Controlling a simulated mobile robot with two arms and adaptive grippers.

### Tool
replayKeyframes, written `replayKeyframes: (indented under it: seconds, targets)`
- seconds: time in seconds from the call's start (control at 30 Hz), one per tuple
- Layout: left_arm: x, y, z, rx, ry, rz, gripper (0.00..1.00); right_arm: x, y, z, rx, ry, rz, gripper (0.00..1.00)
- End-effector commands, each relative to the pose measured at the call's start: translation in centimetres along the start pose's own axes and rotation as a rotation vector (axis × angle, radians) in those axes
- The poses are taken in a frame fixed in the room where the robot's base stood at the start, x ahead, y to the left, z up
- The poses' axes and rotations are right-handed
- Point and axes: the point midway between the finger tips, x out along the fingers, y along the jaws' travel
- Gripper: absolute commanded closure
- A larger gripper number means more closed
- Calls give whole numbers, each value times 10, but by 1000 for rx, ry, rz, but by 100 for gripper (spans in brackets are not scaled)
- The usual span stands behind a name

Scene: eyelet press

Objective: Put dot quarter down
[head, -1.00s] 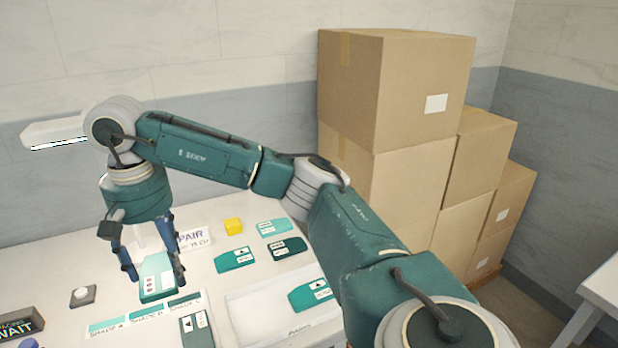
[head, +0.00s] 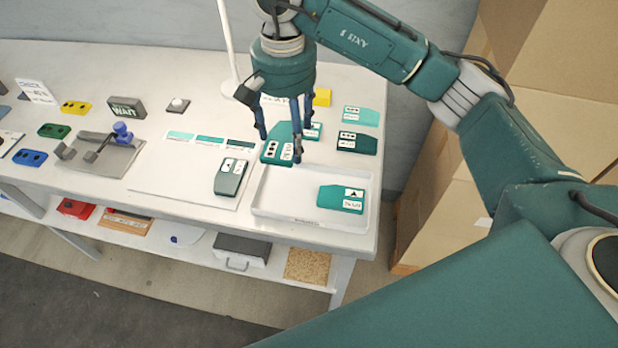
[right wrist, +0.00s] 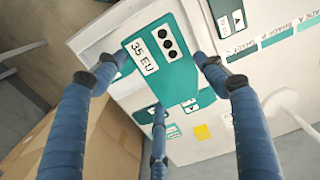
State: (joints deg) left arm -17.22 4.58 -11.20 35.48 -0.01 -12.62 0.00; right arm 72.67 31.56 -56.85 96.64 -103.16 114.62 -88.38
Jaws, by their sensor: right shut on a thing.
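The dot quarter (head: 275,151) is a teal shoe-like piece with a white label and black dots. My right gripper (head: 282,140) is shut on it, behind the back left of the white tray (head: 262,208) in the head view; I cannot tell how high it is. In the right wrist view the dot quarter (right wrist: 160,52), labelled "35 EU" with three dots, sits between the fingers of my right gripper (right wrist: 158,75). A teal quarter with a triangle (head: 340,199) lies in the tray's right part. The tray's left part is bare. My left gripper is not in view.
A darker quarter (head: 230,178) lies on a white mat left of the tray, below shade strips (head: 210,140). Light (head: 361,116) and dark teal (head: 357,144) quarters lie behind the tray; another is partly hidden by the fingers. Boxes (head: 550,50) stand at right.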

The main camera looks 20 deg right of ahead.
Motion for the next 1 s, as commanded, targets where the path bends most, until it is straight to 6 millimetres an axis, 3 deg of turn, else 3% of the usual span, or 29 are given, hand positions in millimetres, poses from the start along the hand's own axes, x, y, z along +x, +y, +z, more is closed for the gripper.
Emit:
replayKeyframes:
  seconds: [0.2,0.4,0.63,1.0]
  targets:
    - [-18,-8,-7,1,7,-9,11,58,2,1,2,-5,5,54]
    - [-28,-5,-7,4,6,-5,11,102,2,0,2,-3,4,54]
    - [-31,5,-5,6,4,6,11,122,1,0,1,0,2,54]
    - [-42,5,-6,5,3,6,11,162,1,-1,1,1,1,54]
